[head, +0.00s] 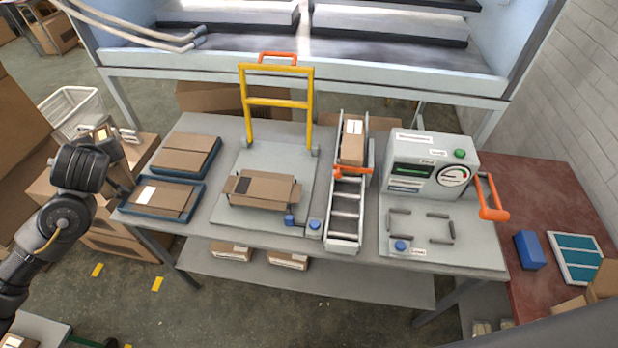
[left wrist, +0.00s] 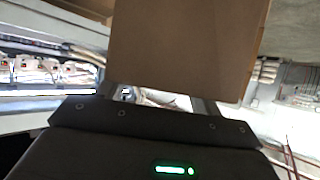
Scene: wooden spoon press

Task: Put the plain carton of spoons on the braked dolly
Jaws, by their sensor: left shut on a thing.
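My left gripper (head: 112,150) is at the far left of the head view, left of the table's trays. It is shut on a brown cardboard carton (left wrist: 185,45), whose plain face fills the upper middle of the left wrist view. In the head view the arm partly hides it. The dolly (head: 265,155) has a grey platform and a yellow push handle and stands on the table, well right of the gripper. Another brown carton (head: 265,190) with a dark patch lies on its platform. My right gripper is not in view.
Two blue trays (head: 205,178) with flat brown cartons lie between gripper and dolly. A roller ramp (head: 345,215) with a labelled carton (head: 353,140) stands right of the dolly. A grey machine (head: 430,160) with an orange handle is further right. The platform's back part is bare.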

